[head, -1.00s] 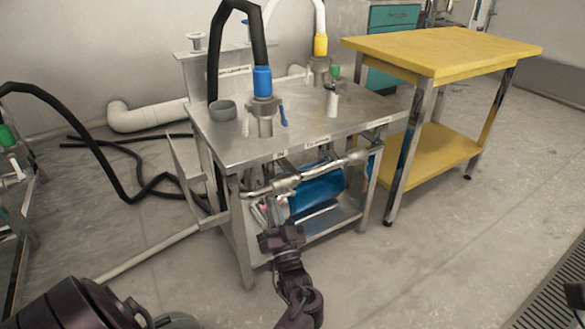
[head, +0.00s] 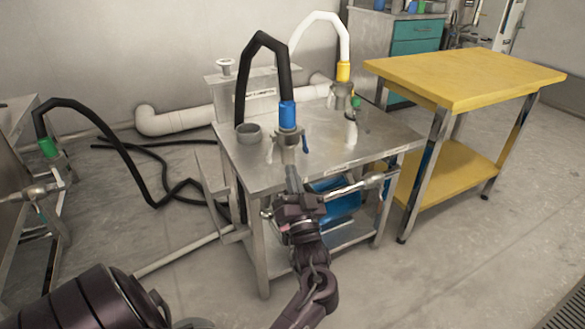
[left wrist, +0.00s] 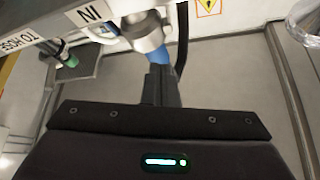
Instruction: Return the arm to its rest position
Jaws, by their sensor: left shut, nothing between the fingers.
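My left gripper (head: 292,178) is at the front edge of the steel bench (head: 260,178). It points upward, with its fingers together and nothing between them. In the left wrist view its closed fingers (left wrist: 160,86) point toward a blue part and a grey metal fitting, with an "IN" label nearby; I cannot tell how large the gap is. My arm comes up from the bottom of the head view. My right gripper is not in view.
On the bench stand a black hose with a blue collar (head: 287,115) and a white hose with a yellow collar (head: 343,71). A pipe with a valve (head: 372,180) runs along the front. A yellow table (head: 460,78) stands right. Open floor lies at front right.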

